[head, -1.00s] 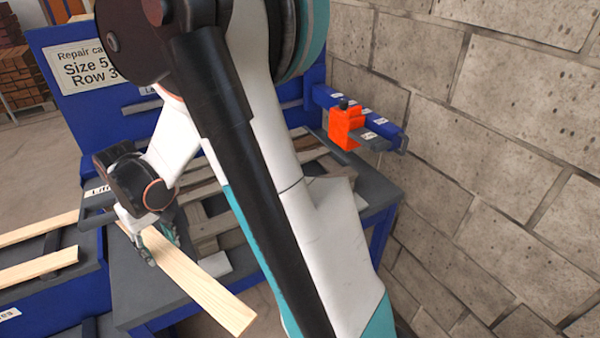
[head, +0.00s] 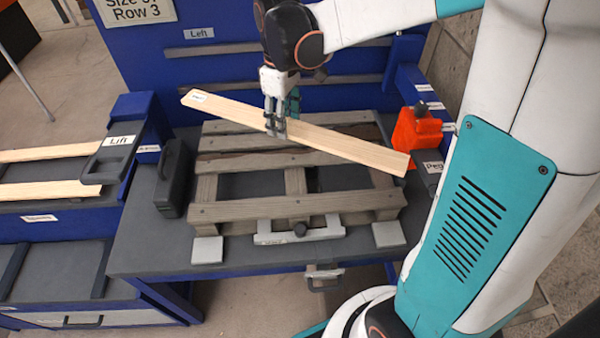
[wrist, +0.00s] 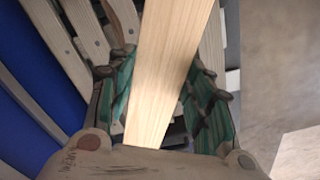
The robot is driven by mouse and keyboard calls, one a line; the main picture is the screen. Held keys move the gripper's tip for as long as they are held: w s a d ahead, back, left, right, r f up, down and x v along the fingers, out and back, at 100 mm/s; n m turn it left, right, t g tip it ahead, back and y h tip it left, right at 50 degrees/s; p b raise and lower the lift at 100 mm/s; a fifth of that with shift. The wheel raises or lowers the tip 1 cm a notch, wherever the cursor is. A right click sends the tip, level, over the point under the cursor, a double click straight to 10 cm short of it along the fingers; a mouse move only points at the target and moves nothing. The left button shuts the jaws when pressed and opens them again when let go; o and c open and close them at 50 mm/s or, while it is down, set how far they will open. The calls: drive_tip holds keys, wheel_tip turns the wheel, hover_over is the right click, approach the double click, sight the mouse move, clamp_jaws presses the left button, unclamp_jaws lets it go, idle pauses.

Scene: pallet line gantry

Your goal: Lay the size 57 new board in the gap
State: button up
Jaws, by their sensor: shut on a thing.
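My gripper (head: 276,128) is shut on a pale new board (head: 350,148) near its middle. In the wrist view the teal fingers (wrist: 165,88) lie on both sides of the board (wrist: 170,50). The board is held above the pallet, slanting from upper left to lower right in the head view. A small label shows at its left end; the size on it is unreadable. The weathered grey pallet (head: 290,208) lies on the bench. A wide open gap (head: 240,185) shows between its front slat and the slats behind. The held board hides part of the back slats.
An orange block (head: 415,130) stands at the bench's right, by the wall. A dark upright piece (head: 172,180) stands left of the pallet. Two pale boards (head: 50,190) lie on the left rack beside a Lift-labelled part (head: 115,150). A blue back panel (head: 160,60) rises behind.

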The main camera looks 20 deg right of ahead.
sight(290, 182)
drive_tip(key=r+n, duration=0.1)
drive_tip(key=r, duration=0.1)
drive_tip(key=s+r+n+p, duration=0.1)
drive_tip(key=r+n, duration=0.1)
drive_tip(key=r, duration=0.1)
drive_tip(key=s+r+n+p, duration=0.1)
drive_tip(key=r+n, duration=0.1)
drive_tip(key=r, duration=0.1)
drive_tip(key=shift+r, duration=0.1)
drive_tip(key=shift+n, duration=0.5)
wheel_tip(290, 182, down, 28)
drive_tip(key=b, duration=0.8)
drive_tip(key=shift+r, duration=0.25)
drive_tip(key=shift+f, duration=0.2)
drive_tip(key=o, duration=1.2)
drive_tip(key=shift+r, duration=0.1)
